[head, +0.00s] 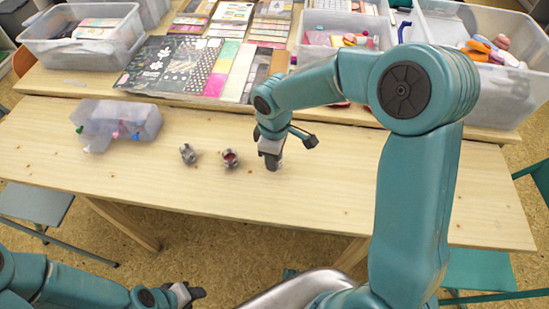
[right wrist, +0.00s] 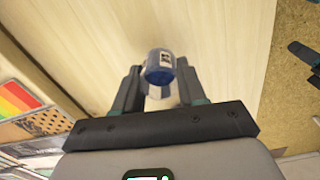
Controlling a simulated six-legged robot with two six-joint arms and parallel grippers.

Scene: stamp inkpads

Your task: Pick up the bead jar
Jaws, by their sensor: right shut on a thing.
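My right gripper (head: 272,150) is low over the front table, right of two small grey pieces. In the right wrist view its fingers (right wrist: 160,86) are shut on a small round jar (right wrist: 159,60) with a blue part and a white-and-dark label, which I take as the bead jar. In the head view the gripper mostly hides the jar, and I cannot tell whether it touches the table. My left gripper (head: 188,294) is at the bottom left, away from the table; its finger opening is unclear.
One small grey piece (head: 188,154) and another with a dark red top (head: 231,159) stand left of my right gripper. A translucent bin (head: 128,112) with coloured pieces lies farther left. Patterned papers (head: 170,70) and clear bins (head: 100,45) fill the back table. The front table's left front is clear.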

